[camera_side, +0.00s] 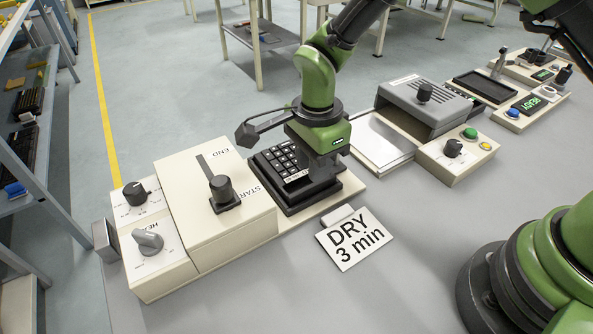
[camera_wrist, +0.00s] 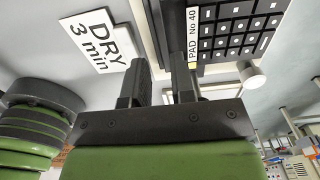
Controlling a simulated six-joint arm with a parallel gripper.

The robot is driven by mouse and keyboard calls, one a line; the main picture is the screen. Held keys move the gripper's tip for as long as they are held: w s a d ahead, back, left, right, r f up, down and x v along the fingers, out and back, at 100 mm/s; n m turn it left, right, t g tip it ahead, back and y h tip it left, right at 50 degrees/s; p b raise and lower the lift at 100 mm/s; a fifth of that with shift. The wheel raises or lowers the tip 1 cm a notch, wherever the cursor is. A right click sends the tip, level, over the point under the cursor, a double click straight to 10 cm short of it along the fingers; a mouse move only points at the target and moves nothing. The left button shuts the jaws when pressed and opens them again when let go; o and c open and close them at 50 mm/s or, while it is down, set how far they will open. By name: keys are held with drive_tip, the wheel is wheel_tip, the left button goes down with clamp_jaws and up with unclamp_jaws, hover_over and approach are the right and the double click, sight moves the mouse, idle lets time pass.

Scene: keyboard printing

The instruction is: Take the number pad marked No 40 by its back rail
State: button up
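The number pad (camera_side: 276,165) is black with dark keys and sits in the cream station beside the START/END box. In the wrist view, the pad (camera_wrist: 235,25) shows at the upper right, with a white label (camera_wrist: 193,38) reading "PAD No 40". Its dark back rail (camera_wrist: 167,18) runs beside the label, towards the gap between my fingers. My gripper (camera_wrist: 158,65) points down at the rail side of the pad; its two fingers are apart. In the side view, my gripper (camera_side: 322,172) hides part of the pad. Whether the fingers touch the rail is unclear.
A "DRY 3 min" card (camera_side: 355,238) lies close to my gripper. The START/END box (camera_side: 215,195) with its dark knob stands left of the pad. A grey hooded unit (camera_side: 425,105) stands to the right. Bare grey table (camera_side: 400,285) lies in front.

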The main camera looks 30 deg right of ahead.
wheel_tip(320, 180, down, 5)
drive_tip(key=shift+w+d+f, duration=0.1)
drive_tip(key=shift+w+d, duration=0.05)
clamp_jaws()
wheel_tip(320, 180, up, 10)
idle(0.7)
idle(0.4)
